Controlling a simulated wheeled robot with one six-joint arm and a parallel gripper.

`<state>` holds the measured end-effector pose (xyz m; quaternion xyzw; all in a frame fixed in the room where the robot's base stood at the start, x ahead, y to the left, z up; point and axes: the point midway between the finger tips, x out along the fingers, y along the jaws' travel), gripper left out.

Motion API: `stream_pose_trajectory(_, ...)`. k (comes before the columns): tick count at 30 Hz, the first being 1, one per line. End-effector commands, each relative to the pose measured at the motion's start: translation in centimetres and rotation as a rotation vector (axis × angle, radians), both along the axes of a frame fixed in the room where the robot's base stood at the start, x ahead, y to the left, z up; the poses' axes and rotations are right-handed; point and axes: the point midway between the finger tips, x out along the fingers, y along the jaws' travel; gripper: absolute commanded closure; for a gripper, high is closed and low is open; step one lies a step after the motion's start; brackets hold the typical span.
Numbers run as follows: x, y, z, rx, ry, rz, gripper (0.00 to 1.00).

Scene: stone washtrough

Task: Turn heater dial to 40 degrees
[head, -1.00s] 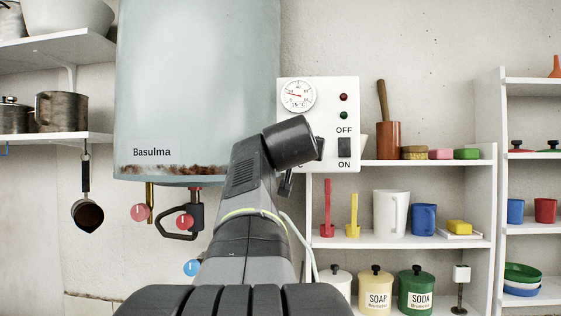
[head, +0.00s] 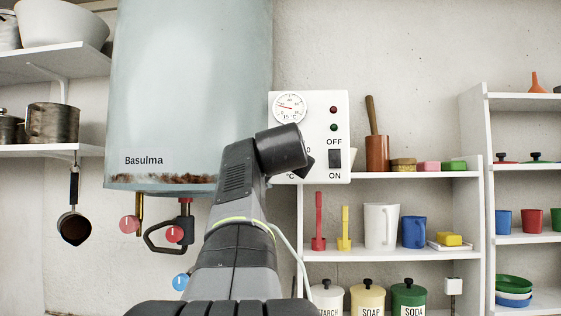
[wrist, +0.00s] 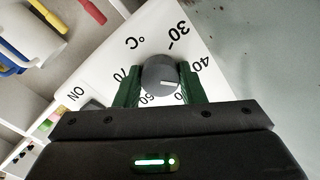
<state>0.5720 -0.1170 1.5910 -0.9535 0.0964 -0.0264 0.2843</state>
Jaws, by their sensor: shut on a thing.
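The heater dial (wrist: 158,70) is a round grey knob on the white control panel (head: 341,108). In the wrist view its short white mark is at the knob's lower right side, on the side of the 40 and 50; the exact reading is unclear. My gripper (wrist: 158,90) has its two green fingers on either side of the knob and is shut on it. The 30 and 40 labels show to the right, and the 70 to the left; lower numbers are partly covered. In the head view my arm hides the dial and the fingertips.
The panel also has a thermometer gauge (head: 290,107), two small lamps and an OFF/ON switch (head: 335,158). The grey-blue heater tank (head: 190,90) hangs to the left, with valves (head: 173,234) below. A shelf (head: 400,255) with mugs and tins stands at the right.

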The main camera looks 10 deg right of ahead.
Motion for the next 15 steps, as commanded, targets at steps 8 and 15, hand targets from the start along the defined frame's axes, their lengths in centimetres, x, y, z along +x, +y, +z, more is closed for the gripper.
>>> stream_pose_trajectory(8,-0.26,0.09,0.54,-0.003,-0.011,0.001,0.56)
stream_pose_trajectory(15,-0.48,0.34,0.49,-0.005,-0.009,0.001,0.42)
